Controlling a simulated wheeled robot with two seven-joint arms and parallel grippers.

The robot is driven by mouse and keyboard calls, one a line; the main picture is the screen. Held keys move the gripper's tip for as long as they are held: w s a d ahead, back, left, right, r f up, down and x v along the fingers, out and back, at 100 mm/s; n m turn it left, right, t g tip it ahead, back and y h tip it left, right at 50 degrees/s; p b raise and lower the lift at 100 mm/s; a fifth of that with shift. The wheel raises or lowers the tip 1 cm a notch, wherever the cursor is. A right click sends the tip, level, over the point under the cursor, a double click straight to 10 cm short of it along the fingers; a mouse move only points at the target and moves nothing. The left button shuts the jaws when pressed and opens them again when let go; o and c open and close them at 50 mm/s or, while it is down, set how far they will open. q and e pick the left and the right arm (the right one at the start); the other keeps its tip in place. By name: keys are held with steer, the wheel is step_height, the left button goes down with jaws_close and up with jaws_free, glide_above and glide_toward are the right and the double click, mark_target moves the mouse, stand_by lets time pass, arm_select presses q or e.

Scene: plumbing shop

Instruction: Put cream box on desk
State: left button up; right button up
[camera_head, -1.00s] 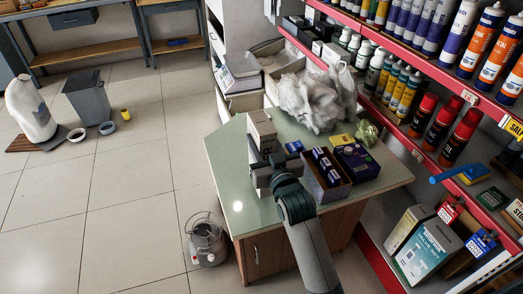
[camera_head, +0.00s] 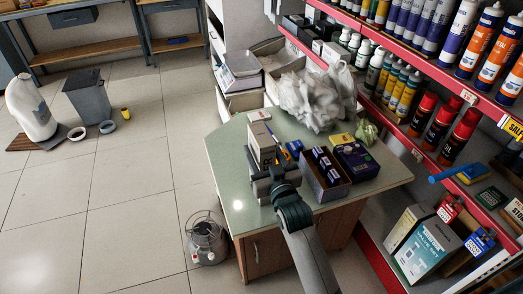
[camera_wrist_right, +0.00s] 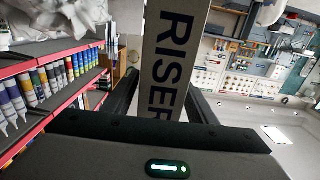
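The cream box (camera_head: 264,150) is a tall narrow carton near the left part of the green-topped desk (camera_head: 226,158). My right gripper (camera_head: 266,172) is at its lower part, with a finger on each side, and appears shut on it. The gripper hides the box's lower end, so I cannot tell whether it touches the desk top. In the right wrist view the box (camera_wrist_right: 175,60) stands between the two fingers, with dark letters reading "RISER" on its face. My left gripper is not in view.
An open carton of dark blue packs (camera_head: 325,180) and a dark purple box (camera_head: 355,160) stand right of the gripper. White plastic bags (camera_head: 310,97) lie at the back. Red-edged shelves (camera_head: 400,135) bound the right. The desk's front left is clear.

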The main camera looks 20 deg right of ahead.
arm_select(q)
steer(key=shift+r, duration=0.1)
arm_select(e)
steer(key=shift+r, duration=0.15)
steer(key=b, duration=0.2)
glide_toward(268, 164)
steer(key=w, duration=0.4)
steer(key=shift+w+a+r, duration=0.1)
steer(key=shift+w, duration=0.3)
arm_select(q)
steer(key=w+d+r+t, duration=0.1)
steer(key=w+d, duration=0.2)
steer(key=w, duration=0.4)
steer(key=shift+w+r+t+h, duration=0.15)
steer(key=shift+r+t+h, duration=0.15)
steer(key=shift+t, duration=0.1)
arm_select(e)
steer(key=shift+s+r, duration=0.1)
steer(key=shift+s, duration=0.6)
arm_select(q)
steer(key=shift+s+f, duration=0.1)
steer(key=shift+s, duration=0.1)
